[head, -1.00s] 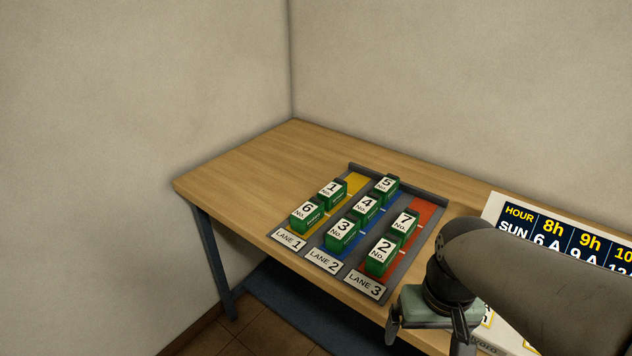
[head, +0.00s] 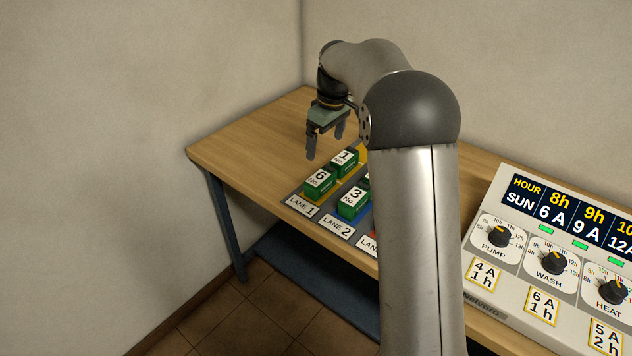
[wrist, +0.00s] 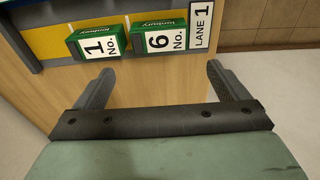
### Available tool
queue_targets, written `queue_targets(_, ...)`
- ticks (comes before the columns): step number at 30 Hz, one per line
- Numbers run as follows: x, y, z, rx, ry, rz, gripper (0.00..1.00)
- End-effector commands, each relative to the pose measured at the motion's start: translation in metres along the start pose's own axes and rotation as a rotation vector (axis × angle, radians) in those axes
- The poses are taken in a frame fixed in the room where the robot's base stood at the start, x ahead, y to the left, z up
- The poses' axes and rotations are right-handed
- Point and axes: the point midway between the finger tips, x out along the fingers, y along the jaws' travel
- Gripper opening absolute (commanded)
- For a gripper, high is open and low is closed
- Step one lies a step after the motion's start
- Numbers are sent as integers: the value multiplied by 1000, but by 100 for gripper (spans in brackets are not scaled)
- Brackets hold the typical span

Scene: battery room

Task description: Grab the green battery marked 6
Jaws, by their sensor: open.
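The green battery marked 6 (head: 320,181) stands at the front of lane 1 on the tray, beside the LANE 1 label. In the wrist view it shows near the top, right of centre (wrist: 166,39). My gripper (head: 325,152) is open and empty, fingers pointing down, above the table to the left of the batteries. In the wrist view its two fingers (wrist: 155,80) are apart with bare table between them.
The battery marked 3 (head: 355,201) stands in lane 2. My arm hides most of the other batteries and lane 3. A control panel (head: 550,265) with dials stands at the right of the table. The table's left part (head: 245,138) is clear.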

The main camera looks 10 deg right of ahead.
Motion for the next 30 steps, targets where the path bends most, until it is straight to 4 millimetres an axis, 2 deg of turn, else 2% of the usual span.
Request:
queue_targets(3,27,-1,0,-1,-3,-4,94)
queue_targets(9,64,-1,0,0,-2,-2,94)
queue_targets(17,83,0,0,1,-1,-1,94)
queue_targets(25,121,1,1,0,-1,-1,94)
queue_targets(30,129,1,0,0,1,1,94)
